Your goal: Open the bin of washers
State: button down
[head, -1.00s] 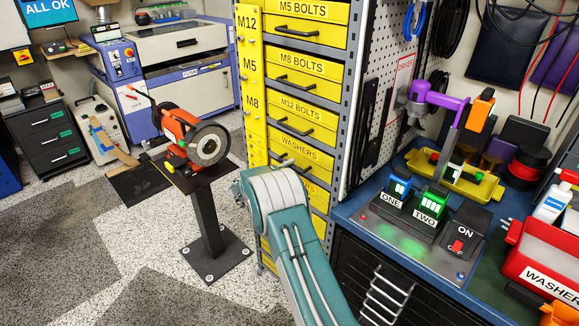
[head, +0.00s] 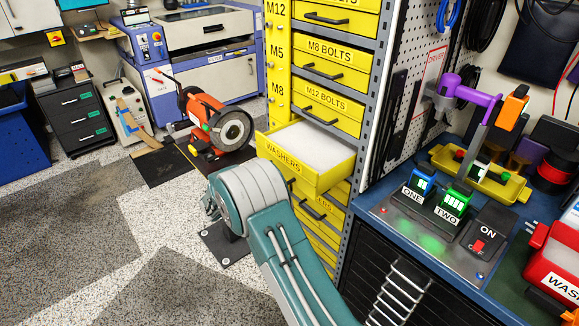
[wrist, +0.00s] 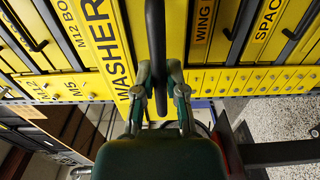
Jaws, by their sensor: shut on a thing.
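The yellow WASHERS bin (head: 335,165) stands pulled well out of the drawer cabinet in the head view. Its open top shows a pale white fill. In the wrist view its labelled front (wrist: 112,45) fills the upper middle, with a black bar handle (wrist: 155,25) running down from the top edge. My gripper (wrist: 159,70) is shut on that handle, one finger on each side. In the head view, my teal arm covers the lower part of the bin front and most of the gripper.
M8 BOLTS (head: 330,65) and M12 BOLTS (head: 325,110) drawers above are shut. An orange cutting machine (head: 212,125) on a stand is left of the bin. A blue workbench (head: 380,200) with a switch panel is at the right. Open floor lies at the left.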

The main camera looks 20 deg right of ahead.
jog(key=shift+f+v, duration=0.15)
jog(key=shift+v, duration=0.85)
jog(key=shift+f+v, duration=0.15)
jog(key=shift+v, duration=0.8)
jog(key=shift+s, duration=0.1)
jog(key=c, duration=0.7)
grip_release()
jog(key=shift+r, duration=0.1)
jog(key=v, duration=1.2)
